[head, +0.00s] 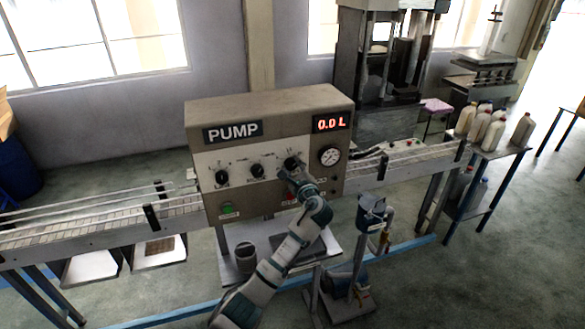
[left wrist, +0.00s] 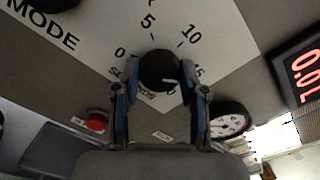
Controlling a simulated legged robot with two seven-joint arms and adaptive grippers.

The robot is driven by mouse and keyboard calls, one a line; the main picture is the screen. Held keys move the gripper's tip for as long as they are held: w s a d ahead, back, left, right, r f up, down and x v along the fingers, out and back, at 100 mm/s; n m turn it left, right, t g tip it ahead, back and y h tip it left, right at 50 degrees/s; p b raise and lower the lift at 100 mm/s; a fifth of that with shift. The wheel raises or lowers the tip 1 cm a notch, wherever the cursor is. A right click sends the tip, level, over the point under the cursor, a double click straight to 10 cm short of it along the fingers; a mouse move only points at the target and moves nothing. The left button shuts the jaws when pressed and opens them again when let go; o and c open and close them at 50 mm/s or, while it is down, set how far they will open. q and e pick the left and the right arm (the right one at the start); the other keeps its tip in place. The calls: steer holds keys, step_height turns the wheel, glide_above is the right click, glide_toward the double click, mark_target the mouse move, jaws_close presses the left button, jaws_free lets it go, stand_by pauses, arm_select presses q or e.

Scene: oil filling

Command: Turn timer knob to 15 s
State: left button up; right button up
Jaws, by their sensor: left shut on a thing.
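The timer knob is a round black knob (left wrist: 158,68) on the pump's white dial plate, the rightmost of three knobs in the head view (head: 292,163). My left gripper (left wrist: 160,84) is shut on it, with one blue-sided finger on each side; it also shows at the panel in the head view (head: 297,176). Marks 0, 5, 10 and a partly covered 15 surround the knob. A small white pointer mark on the knob lies at its lower right, on the side of the 15; its exact reading is hard to tell. My right gripper is not in view.
The pump box (head: 270,105) shows 0.0 L on its red display (head: 331,123).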

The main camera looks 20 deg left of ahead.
arm_select(q)
steer(key=m, duration=0.5)
steer(key=shift+f+m, duration=0.35)
steer(key=shift+m, duration=0.05)
stand_by(0.3)
steer(key=o, duration=1.1)
steer(key=shift+f, duration=0.1)
steer(key=shift+o, duration=0.2)
steer(key=shift+w, duration=0.15)
steer(key=shift+s+d+r, duration=0.25)
steer(key=shift+s+d, duration=0.05)
steer(key=shift+s, duration=0.1)
steer(key=v, duration=1.1)
steer(key=shift+w+d+f, duration=0.1)
steer(key=shift+d+f, duration=0.05)
steer(key=shift+d, duration=0.1)
